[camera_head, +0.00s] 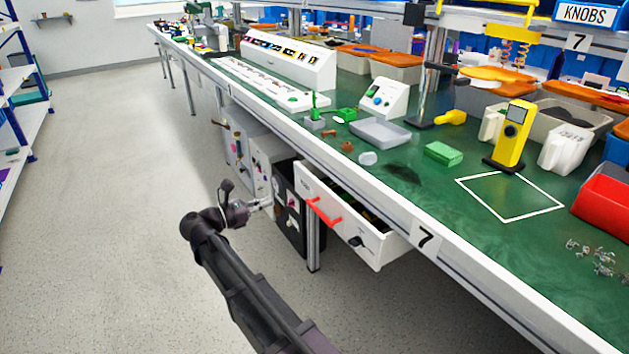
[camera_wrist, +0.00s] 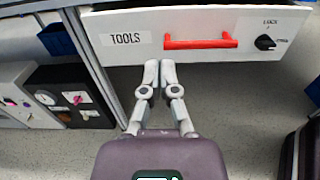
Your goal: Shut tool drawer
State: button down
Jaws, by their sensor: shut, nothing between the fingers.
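The tool drawer (camera_head: 345,220) is a white drawer under the green workbench, pulled open, with dark contents partly visible inside. Its front has a red handle (camera_head: 323,212) and a black lock knob (camera_head: 356,241). In the wrist view the drawer front (camera_wrist: 190,52) carries a TOOLS label (camera_wrist: 125,39), the red handle (camera_wrist: 200,41) and the black knob (camera_wrist: 265,42) below the word LOCK. My gripper (camera_wrist: 165,68) is shut and empty, its fingertips near the lower edge of the drawer front, left of the handle. In the head view my gripper (camera_head: 266,203) is left of the drawer; contact cannot be told.
A dark cabinet (camera_head: 287,205) and grey cabinets (camera_head: 243,150) stand under the bench left of the drawer. A bench leg (camera_head: 313,247) is close to the drawer. The bench top (camera_head: 400,185) overhangs the drawer. The floor (camera_head: 120,200) in front is clear.

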aim_at(316, 183)
jog(key=shift+w+a, duration=0.1)
jog(key=shift+w, duration=0.05)
jog(key=shift+w, duration=0.1)
jog(key=shift+w+d, duration=0.1)
jog(key=shift+d, duration=0.1)
jog(key=x, duration=1.3)
jog(key=shift+w+d, duration=0.15)
jog(key=shift+d, duration=0.2)
jog(key=shift+w, duration=0.1)
